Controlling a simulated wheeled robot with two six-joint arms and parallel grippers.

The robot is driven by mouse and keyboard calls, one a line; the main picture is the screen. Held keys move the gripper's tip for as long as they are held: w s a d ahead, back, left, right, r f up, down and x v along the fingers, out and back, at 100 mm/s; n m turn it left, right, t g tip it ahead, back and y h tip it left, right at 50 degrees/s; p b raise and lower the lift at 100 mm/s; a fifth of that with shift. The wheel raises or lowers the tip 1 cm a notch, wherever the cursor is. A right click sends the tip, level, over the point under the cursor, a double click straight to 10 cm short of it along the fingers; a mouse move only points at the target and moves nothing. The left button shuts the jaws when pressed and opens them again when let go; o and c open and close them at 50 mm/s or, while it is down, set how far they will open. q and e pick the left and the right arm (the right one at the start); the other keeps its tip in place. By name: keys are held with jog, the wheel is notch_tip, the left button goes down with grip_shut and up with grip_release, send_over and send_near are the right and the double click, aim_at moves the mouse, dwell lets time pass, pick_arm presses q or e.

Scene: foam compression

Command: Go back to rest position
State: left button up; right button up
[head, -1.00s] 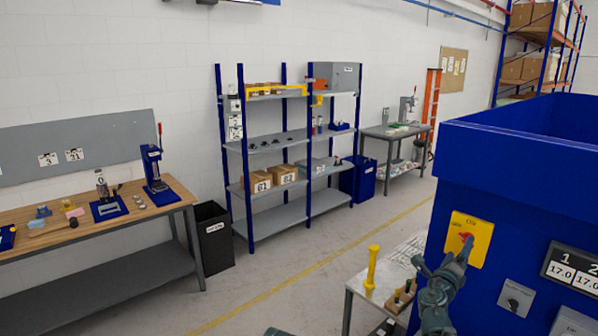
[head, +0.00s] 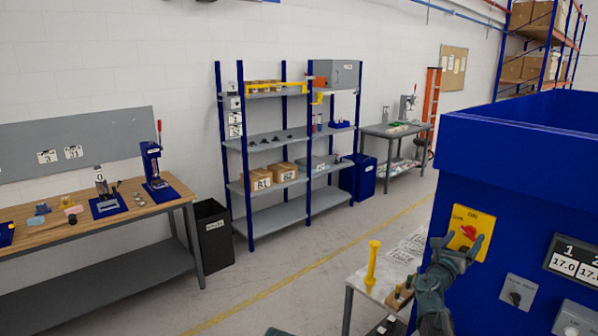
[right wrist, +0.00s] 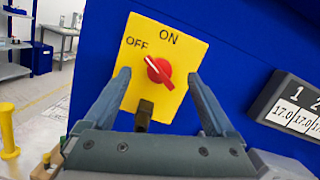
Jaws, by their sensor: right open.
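My right gripper (head: 455,250) is in front of the blue machine (head: 530,150) at the right of the head view. In the right wrist view my right gripper (right wrist: 162,85) is open, its two fingers on either side of the yellow switch plate (right wrist: 185,50). The red rotary knob (right wrist: 158,70) sits on that plate between the labels OFF and ON, and the fingers look apart from it. The plate also shows in the head view (head: 483,222), partly hidden by the gripper. My left gripper is not in view.
A small table (head: 362,277) with a yellow upright piece (head: 372,262) stands left of my right arm. A wooden workbench (head: 40,232), a black bin (head: 212,240) and blue-framed shelves (head: 275,215) line the wall. The floor (head: 300,290) between is clear.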

jog(key=m+g, duration=0.1)
jog(key=m, duration=0.3)
jog(key=shift+a+h, duration=0.2)
jog(key=shift+h, duration=0.2)
jog(key=b+v, duration=0.2)
jog(key=v, duration=0.7)
jog(key=shift+s+a+f, duration=0.1)
jog(key=shift+a, duration=0.05)
